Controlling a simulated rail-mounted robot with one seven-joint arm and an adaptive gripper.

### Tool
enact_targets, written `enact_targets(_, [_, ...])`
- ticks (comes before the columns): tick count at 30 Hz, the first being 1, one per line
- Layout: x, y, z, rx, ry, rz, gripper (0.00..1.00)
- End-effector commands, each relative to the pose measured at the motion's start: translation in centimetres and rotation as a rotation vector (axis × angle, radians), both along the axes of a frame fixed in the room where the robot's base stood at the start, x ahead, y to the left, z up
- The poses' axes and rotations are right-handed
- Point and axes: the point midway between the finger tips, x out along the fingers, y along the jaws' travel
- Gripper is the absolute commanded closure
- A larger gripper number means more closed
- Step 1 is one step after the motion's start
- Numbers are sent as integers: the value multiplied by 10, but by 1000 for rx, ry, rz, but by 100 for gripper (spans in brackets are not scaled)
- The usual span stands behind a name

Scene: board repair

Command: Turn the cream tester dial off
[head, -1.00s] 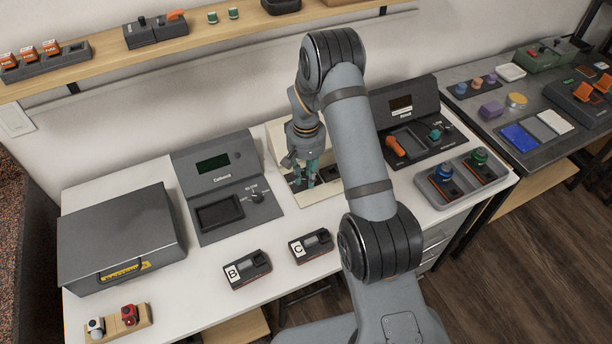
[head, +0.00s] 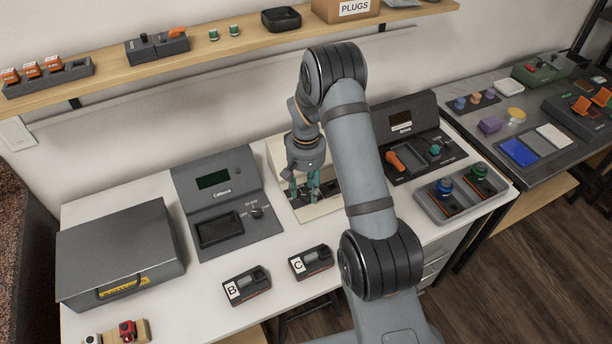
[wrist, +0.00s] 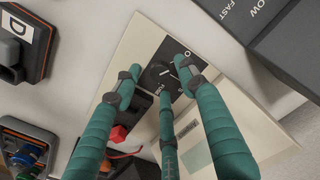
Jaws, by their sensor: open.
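The cream tester (head: 277,152) stands between two dark bench units in the head view, largely hidden behind my arm. Its cream panel (wrist: 140,50) fills the middle of the wrist view. The black tester dial (wrist: 163,76) sits on a dark plate with a white "O" mark near one corner. A pale pointer line shows on the dial, but its exact setting is hard to read. My gripper (wrist: 162,88) has three green fingers, spread open around the dial. I cannot tell whether any fingertip touches it. In the head view my gripper (head: 305,192) is low over the panel.
The Calbench unit (head: 222,200) stands left of the cream tester, another dark unit (head: 405,118) right. Modules B (head: 246,288) and C (head: 311,262) lie in front. A grey tray (head: 470,207) holds two modules at the right. A red part (wrist: 118,134) is close to the fingers.

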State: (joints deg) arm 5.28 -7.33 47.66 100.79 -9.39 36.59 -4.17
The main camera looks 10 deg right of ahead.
Motion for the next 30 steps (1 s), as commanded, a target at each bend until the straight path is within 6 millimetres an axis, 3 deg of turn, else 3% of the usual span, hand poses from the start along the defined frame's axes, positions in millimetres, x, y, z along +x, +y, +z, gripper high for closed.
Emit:
enact_targets(9, [1, 0, 67, 0, -6, 0, 59])
enact_targets(15, [1, 0, 97, 0, -3, 0, 59])
enact_targets(30, [0, 0, 106, 0, 0, 0, 59])
